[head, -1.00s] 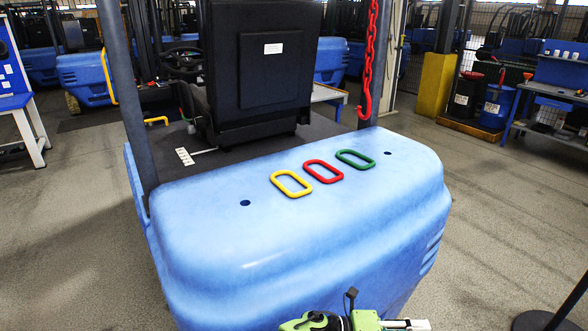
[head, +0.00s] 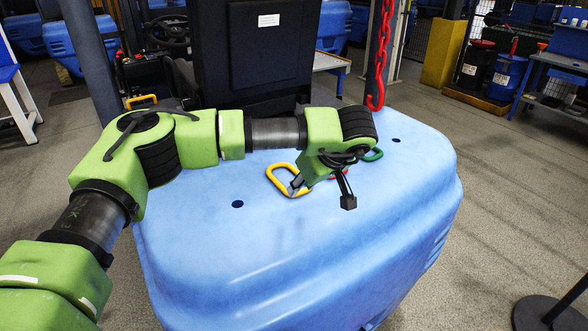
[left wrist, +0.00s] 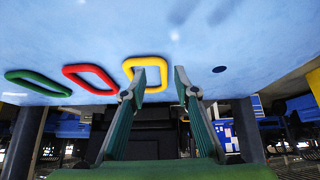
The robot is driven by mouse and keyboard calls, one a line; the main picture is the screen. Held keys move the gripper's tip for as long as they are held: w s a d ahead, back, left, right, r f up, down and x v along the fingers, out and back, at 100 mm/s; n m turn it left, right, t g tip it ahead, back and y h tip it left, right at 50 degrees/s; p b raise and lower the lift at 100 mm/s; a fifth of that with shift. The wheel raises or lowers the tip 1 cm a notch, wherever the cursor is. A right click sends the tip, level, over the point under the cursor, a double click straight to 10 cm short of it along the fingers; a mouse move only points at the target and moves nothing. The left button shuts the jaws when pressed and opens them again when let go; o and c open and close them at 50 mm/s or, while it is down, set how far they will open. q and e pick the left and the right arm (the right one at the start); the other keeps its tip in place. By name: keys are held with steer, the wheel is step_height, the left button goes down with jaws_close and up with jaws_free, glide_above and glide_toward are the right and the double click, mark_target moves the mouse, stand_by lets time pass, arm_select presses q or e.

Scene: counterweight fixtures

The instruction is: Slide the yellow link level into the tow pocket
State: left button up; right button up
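The yellow link (head: 270,175), a flat rounded ring, lies on top of the blue counterweight (head: 290,255). My left gripper (head: 296,187) is low over the link, partly covering its right side in the head view. In the left wrist view the left gripper (left wrist: 160,82) is open, its fingertips apart, with the yellow link (left wrist: 146,60) lying at the left fingertip and across the gap. Whether they touch is unclear. I cannot make out a tow pocket for certain. My right gripper is not in view.
A red link (head: 340,174) and a green link (head: 374,155) lie to the right, partly hidden by my arm. Round dark holes (head: 238,204) (head: 396,140) mark the counterweight top. A red chain with a hook (head: 377,90) hangs behind. The black seat back (head: 270,60) rises behind my arm.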

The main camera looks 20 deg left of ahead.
mark_target(284, 190)
arm_select(q)
steer(key=shift+w+a+r+y, duration=0.2)
steer(key=shift+a+r, duration=0.15)
steer(key=shift+a, duration=0.1)
steer(key=shift+w+a+r+y, duration=0.2)
steer(key=shift+a+r, duration=0.15)
steer(key=shift+a, duration=0.1)
steer(key=shift+b+x, duration=0.5)
steer(key=shift+x, duration=0.35)
steer(key=b+x, duration=0.2)
steer(key=x, duration=0.2)
steer(key=shift+w+f, duration=0.1)
steer(key=shift+f, duration=0.1)
steer(key=shift+b+x, duration=0.55)
steer(key=shift+x, duration=0.4)
steer(key=shift+a, duration=0.1)
jaws_close()
steer(key=shift+f, duration=0.15)
